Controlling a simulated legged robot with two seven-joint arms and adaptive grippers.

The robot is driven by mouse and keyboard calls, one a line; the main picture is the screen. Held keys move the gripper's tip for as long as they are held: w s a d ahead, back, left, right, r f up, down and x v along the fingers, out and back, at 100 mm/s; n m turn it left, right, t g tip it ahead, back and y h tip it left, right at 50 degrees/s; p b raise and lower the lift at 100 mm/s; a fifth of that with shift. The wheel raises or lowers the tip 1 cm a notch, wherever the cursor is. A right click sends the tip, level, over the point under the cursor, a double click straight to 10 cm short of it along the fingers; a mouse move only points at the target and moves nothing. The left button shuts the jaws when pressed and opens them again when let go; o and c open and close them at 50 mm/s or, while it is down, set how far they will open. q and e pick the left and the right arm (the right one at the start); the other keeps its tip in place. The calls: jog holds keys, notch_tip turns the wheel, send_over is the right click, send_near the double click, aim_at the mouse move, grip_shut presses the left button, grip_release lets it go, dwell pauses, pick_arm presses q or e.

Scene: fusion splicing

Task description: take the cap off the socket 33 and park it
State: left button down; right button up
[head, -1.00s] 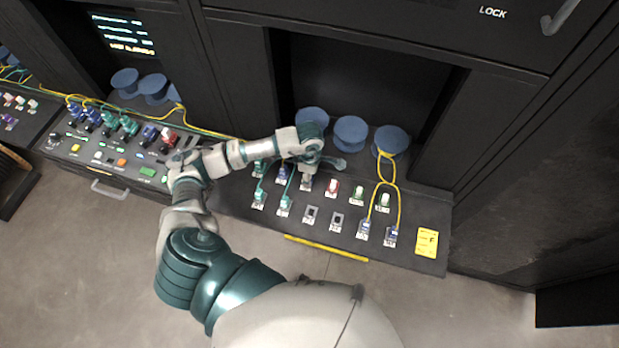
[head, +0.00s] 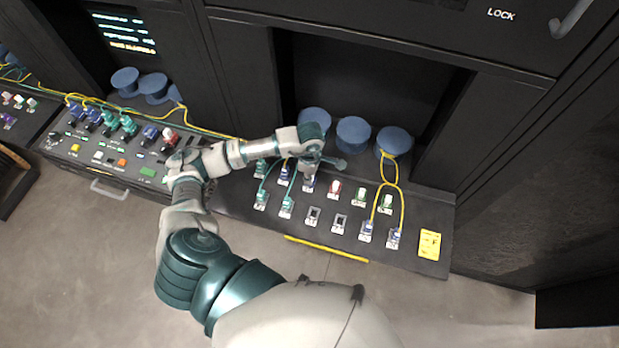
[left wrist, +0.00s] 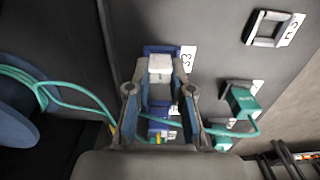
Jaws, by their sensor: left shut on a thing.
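Socket 33 (head: 308,186) shows as a blue adapter with a white label on the sloped dark panel in the head view. In the left wrist view, the blue of socket 33 (left wrist: 163,48) shows behind the cap, next to the label "33". My left gripper (left wrist: 160,72) is shut on a pale grey-white cap (left wrist: 160,66) between its fingertips. In the head view my left gripper (head: 312,168) is above the socket with the cap, apparently clear of it; the exact gap cannot be told. My right gripper is out of view.
Two empty square holders (head: 313,216) (head: 339,223) are in the front row. Teal-cabled connectors (head: 286,206) stand left, close to my fingers. Red and green capped sockets (head: 335,189) (head: 360,196) and yellow-cabled connectors (head: 366,231) stand right. Blue spools (head: 353,135) stand behind.

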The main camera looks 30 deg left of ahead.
pick_arm(q)
jog(key=shift+d+r+p, duration=0.2)
jog(key=shift+r+p, duration=0.4)
jog(key=shift+r, duration=0.8)
jog(key=shift+a+r+p, duration=0.2)
jog(key=shift+r+p, duration=0.2)
jog(key=shift+r, duration=0.35)
jog(key=shift+d+r+p, duration=0.1)
jog(key=shift+r+p, duration=0.25)
jog(key=shift+r, duration=0.45)
